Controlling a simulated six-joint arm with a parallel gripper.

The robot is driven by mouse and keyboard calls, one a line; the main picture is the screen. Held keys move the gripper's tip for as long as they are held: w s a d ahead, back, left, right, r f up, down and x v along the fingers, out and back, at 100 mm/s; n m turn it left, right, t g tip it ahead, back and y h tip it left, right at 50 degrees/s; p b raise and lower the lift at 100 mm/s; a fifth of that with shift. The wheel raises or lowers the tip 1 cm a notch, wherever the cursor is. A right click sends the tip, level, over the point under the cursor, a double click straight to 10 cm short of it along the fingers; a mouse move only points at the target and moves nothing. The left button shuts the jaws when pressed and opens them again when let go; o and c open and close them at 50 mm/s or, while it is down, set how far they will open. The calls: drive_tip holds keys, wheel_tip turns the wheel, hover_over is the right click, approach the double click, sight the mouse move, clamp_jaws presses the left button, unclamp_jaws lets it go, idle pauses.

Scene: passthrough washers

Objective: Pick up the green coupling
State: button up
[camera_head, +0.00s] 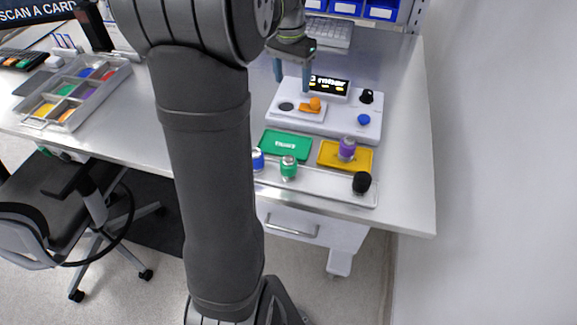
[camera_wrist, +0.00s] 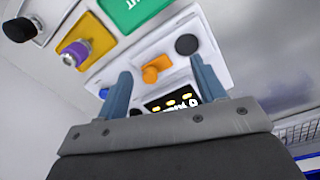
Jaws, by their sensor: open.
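The green coupling (camera_head: 289,167), a small cylinder with a metallic base, stands upright on the light tray (camera_head: 325,186) near the table's front edge in the head view. I cannot make it out in the wrist view. My gripper (camera_head: 292,84) is open and empty, above the back left part of the white device. In the wrist view its two blue fingers (camera_wrist: 163,92) are spread apart, with the device's orange knob (camera_wrist: 155,68) visible between them. The gripper is well behind the coupling, and nothing is between the fingertips.
A blue coupling (camera_head: 257,160) stands left of the green one and a black knob-like piece (camera_head: 362,182) right. A purple coupling (camera_head: 347,149) stands on a yellow pad (camera_head: 331,156). A green pad (camera_head: 287,143) lies behind. The white device (camera_head: 340,119) has raised knobs. A sorting tray (camera_head: 75,92) is far left.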

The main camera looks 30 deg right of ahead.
drive_tip(key=s+a+r+m, duration=0.2)
drive_tip(key=s+a+r, duration=0.3)
drive_tip(key=s, duration=0.3)
drive_tip(key=m, duration=0.2)
hover_over(289, 158)
drive_tip(key=a, duration=0.1)
drive_tip(key=shift+t, duration=0.3)
drive_tip(key=f, duration=0.9)
drive_tip(key=shift+s+a+f, duration=0.15)
drive_tip(key=shift+s+f, duration=0.1)
drive_tip(key=f, duration=0.2)
drive_tip(key=d+f, duration=0.1)
drive_tip(key=f, duration=0.2)
drive_tip(key=shift+w, duration=0.15)
drive_tip(key=shift+f, duration=0.5)
drive_tip(key=c, duration=1.1)
drive_tip(key=shift+c, duration=0.2)
drive_tip(key=shift+d+r, duration=0.1)
